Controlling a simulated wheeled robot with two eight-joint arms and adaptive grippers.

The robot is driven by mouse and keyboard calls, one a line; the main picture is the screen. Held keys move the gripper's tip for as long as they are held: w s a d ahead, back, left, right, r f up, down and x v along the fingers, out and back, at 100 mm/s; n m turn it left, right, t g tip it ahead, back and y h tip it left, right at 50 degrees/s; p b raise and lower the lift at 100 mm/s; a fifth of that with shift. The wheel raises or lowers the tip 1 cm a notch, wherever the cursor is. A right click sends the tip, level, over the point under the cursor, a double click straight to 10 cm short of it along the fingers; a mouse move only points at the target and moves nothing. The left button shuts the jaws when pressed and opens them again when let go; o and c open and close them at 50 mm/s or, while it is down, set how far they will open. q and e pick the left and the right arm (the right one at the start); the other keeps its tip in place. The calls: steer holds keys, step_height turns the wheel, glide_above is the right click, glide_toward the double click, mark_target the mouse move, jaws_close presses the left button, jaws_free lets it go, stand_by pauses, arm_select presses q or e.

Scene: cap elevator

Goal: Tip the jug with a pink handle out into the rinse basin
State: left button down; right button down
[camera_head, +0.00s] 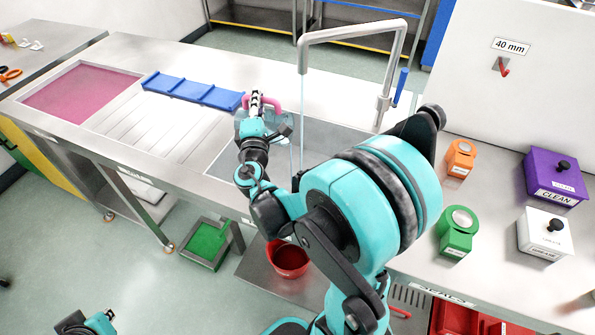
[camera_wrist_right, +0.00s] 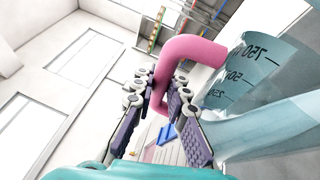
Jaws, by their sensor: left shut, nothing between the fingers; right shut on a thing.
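The jug (camera_wrist_right: 245,85) is clear bluish with volume marks and a pink handle (camera_wrist_right: 190,50). In the head view the jug (camera_head: 283,128) is over the far left part of the grey sink basin (camera_head: 226,160), partly hidden by my right arm. My right gripper (camera_head: 256,104) is shut on the pink handle; its fingers also show in the right wrist view (camera_wrist_right: 167,100). I cannot tell how far the jug is tilted or whether it holds liquid. My left gripper (camera_head: 85,325) is shut and empty at the bottom left, partly cut off by the frame edge.
A grey tap (camera_head: 355,32) arches over the basin, with a thin pale blue stream below its spout. A blue rack (camera_head: 193,90) and a pink-bottomed basin (camera_head: 82,90) lie left. Orange, green, purple and white containers stand on the right counter. A red bowl (camera_head: 288,260) sits lower down.

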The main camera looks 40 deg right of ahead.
steer(key=shift+s+d+r+m+h, duration=0.2)
steer(key=shift+s+r+m+h, duration=0.1)
steer(key=shift+s+m, duration=0.15)
stand_by(0.4)
steer(key=shift+s+d+r+m, duration=0.2)
steer(key=shift+s+m, duration=0.15)
steer(key=shift+w+a+f+n, duration=0.35)
steer(key=shift+w+f+n, duration=0.1)
steer(key=shift+w+n, duration=0.3)
stand_by(1.0)
